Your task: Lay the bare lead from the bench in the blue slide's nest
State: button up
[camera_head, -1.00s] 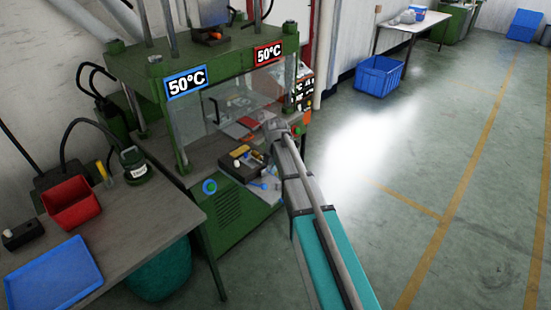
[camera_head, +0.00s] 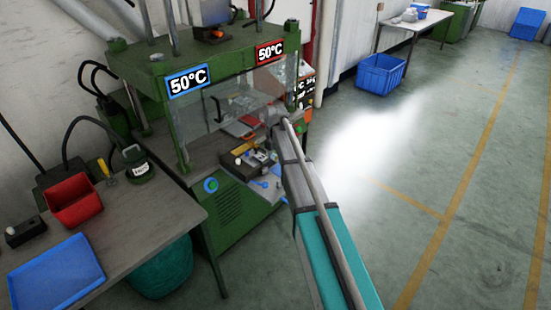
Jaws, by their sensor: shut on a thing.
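My arm reaches from the lower right into the green press, with its wrist at the press opening. My gripper (camera_head: 268,140) is small and partly lost against the press there, and it is shut on the bare lead. The lead itself is too thin and dark to make out. A dark mould block (camera_head: 240,161) with a white peg and orange-yellow parts sits at the press front, just left of my wrist. Blue parts (camera_head: 268,184) show below it. The nest is too small to tell. The bench (camera_head: 150,222) stands at the left.
A red bin (camera_head: 72,203), a blue tray (camera_head: 52,278), a black box (camera_head: 25,232) and a green tin (camera_head: 138,166) stand on the bench. The green press columns (camera_head: 174,138) and clear guard flank the opening. Floor at the right is free.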

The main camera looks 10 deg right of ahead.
jog(key=shift+f+b, duration=4)
jog(key=shift+f, duration=0.1)
jog(key=o, duration=0.9)
jog(key=shift+r, duration=0.2)
notch_tip(320, 180, up, 8)
jog(key=p, duration=0.8)
